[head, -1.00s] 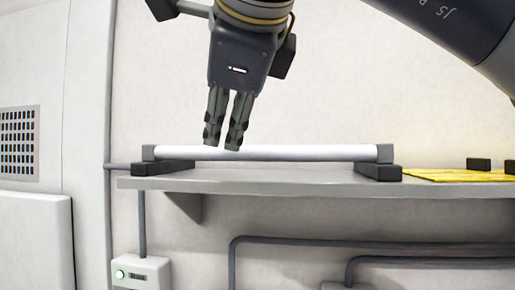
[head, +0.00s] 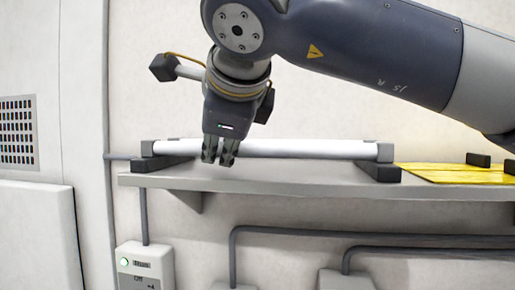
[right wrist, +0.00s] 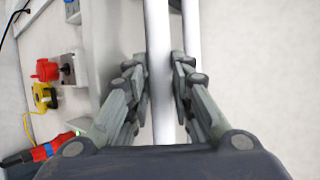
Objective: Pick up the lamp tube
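The lamp tube (head: 310,149) is a long white tube with grey end caps. It lies level across two dark blocks on a grey wall shelf. My right gripper (head: 219,160) is down at the tube's left half, with two fingers showing in front of it. My left gripper is not in view.
The grey shelf (head: 270,180) carries the left block (head: 153,164), the right block (head: 380,172) and a yellow sheet (head: 450,174). A second white bar (right wrist: 193,50) runs beside the tube in the right wrist view. Pipes and a switch box (head: 145,264) are below.

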